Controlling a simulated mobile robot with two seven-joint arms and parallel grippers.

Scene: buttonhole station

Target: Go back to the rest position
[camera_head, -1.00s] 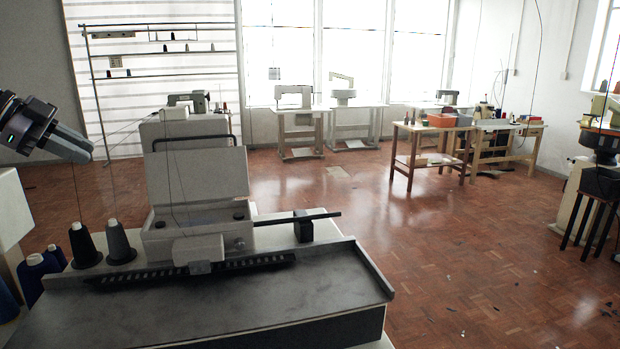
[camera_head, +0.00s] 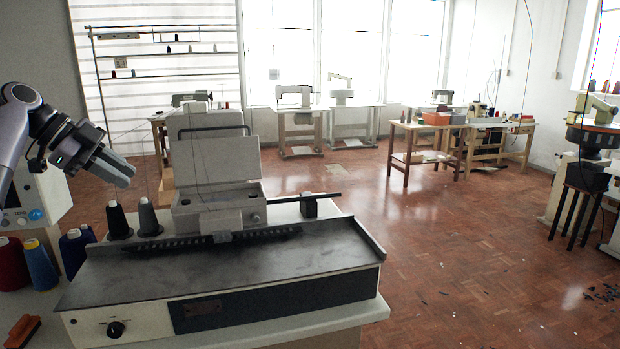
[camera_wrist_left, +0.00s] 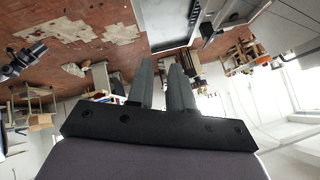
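My left gripper (camera_head: 120,172) hangs in the air at the left of the head view, above and left of two dark thread cones. Its grey fingers point down and to the right. In the left wrist view its two fingers (camera_wrist_left: 161,80) stand a little apart, with nothing seen between them. My right gripper is not in view. The buttonhole machine (camera_head: 215,165) stands on a table, with its grey work plate (camera_head: 220,265) in front.
Red (camera_head: 12,265) and blue (camera_head: 40,266) spools and an orange-brown brush-like object (camera_head: 22,331) are at lower left. Floor (camera_head: 440,250) to the right is mostly clear.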

